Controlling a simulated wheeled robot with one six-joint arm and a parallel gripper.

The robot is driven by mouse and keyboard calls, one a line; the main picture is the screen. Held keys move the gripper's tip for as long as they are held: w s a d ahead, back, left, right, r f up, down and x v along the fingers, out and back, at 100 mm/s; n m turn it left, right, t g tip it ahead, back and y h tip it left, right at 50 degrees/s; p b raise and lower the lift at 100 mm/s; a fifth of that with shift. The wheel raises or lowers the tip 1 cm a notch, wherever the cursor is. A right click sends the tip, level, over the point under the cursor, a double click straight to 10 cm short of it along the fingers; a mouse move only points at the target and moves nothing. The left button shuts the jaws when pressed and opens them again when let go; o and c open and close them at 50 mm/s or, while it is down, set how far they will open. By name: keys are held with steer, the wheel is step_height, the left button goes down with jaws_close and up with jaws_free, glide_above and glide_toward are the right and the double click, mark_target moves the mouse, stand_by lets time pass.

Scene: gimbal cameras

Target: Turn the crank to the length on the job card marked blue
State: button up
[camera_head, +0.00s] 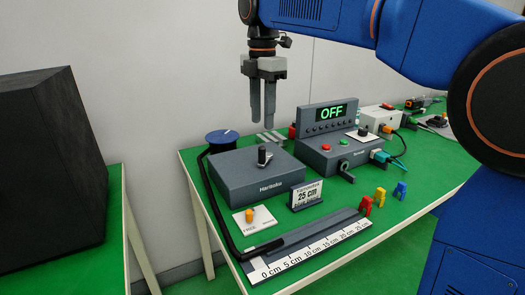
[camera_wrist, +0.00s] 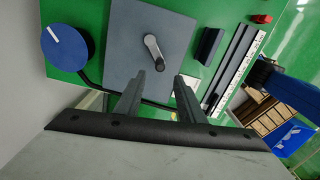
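The crank (camera_head: 263,156) stands on top of a grey box (camera_head: 250,177), its dark handle upright; the wrist view shows the crank arm (camera_wrist: 153,47) from above. A ruler (camera_head: 310,248) runs from 0 cm along the table's front. Red, yellow and blue (camera_head: 400,189) pieces stand beyond its right end.
A blue spool (camera_head: 221,136) feeds a black band (camera_head: 212,205) around the box's left side towards the ruler. A small panel (camera_head: 253,219) marked FREE has an orange knob. A display (camera_head: 330,114) reads OFF above a button box (camera_head: 342,156). Free green surface lies around the card.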

mark_target(262, 147)
step_height(262, 147, down, 11)
steer(key=shift+r, duration=0.1)
stand_by(0.3)
steer(key=shift+c, duration=0.6)
jaws_close()
